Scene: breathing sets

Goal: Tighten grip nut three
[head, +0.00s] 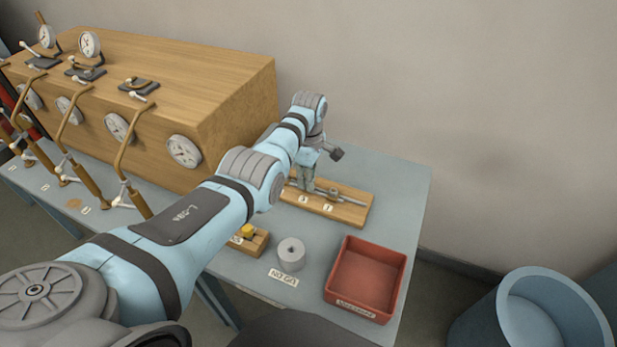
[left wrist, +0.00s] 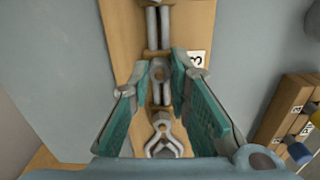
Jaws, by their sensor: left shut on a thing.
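The wooden board (head: 345,213) on the bench carries metal rods with nuts and number labels. In the left wrist view, grip nut three (left wrist: 160,73) is a small grey round fitting on the paired rods, beside the label 3 (left wrist: 197,59). My left gripper (head: 306,184) reaches down to the board's left part. In the left wrist view its teal-padded fingers (left wrist: 159,78) stand on either side of the nut, shut on it. My left arm hides the board's left end in the head view. My right gripper is not in view.
A large wooden box (head: 180,80) with gauges and brass levers stands at the left. A grey ring weight (head: 291,253), a small block with a yellow piece (head: 247,231) and a red tray (head: 338,270) are nearer. A blue bin (head: 500,318) stands right of the bench.

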